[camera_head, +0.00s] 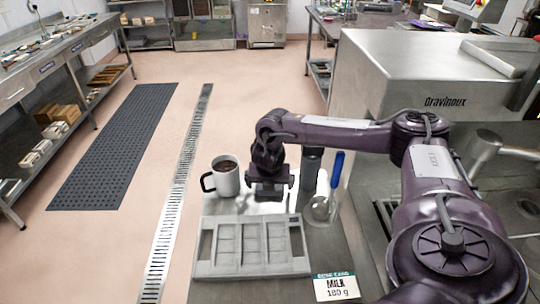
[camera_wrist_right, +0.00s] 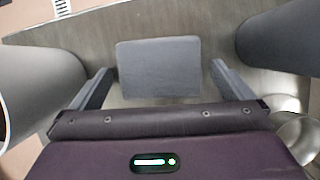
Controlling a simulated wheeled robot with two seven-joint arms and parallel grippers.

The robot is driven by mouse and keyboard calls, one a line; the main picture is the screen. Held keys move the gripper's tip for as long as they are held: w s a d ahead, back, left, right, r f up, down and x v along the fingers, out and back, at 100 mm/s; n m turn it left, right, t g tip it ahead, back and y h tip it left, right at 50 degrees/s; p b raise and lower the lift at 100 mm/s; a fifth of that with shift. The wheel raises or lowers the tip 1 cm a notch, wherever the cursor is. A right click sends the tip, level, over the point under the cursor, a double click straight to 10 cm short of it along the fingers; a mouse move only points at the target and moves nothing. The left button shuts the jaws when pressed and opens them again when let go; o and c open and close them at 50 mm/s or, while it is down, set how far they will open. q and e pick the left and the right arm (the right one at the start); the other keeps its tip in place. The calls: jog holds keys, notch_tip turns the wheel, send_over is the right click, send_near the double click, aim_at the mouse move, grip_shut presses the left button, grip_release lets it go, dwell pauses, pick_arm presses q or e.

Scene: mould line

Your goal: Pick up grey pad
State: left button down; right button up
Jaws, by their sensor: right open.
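The grey pad (camera_wrist_right: 158,68) is a flat, roughly square block with rounded corners, lying on the metal worktop in the right wrist view. My right gripper (camera_wrist_right: 160,72) is open, with one finger on each side of the pad and a gap to it on both sides. In the head view my right gripper (camera_head: 269,188) points down over the worktop behind the grey mould tray (camera_head: 205,268). There the pad is mostly hidden by the gripper, and I cannot tell its edges. My left gripper is in neither view.
A mug (camera_head: 226,182) with dark contents stands close left of the gripper. A dark cylinder (camera_head: 312,163) and a metal scoop with a blue handle (camera_head: 337,168) are close on the right. A milk card (camera_head: 335,288) lies at the front. A large steel machine (camera_head: 425,75) stands behind right.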

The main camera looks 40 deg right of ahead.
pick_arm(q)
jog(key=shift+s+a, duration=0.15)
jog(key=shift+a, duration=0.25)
pick_arm(e)
jog(key=c, duration=0.9)
jog(key=shift+r, duration=0.15)
jog(key=shift+r, duration=0.65)
pick_arm(q)
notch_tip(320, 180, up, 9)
jog(key=p, duration=0.8)
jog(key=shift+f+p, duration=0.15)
jog(key=shift+p, duration=0.25)
pick_arm(e)
notch_tip(320, 180, up, 18)
jog(key=shift+r, duration=0.25)
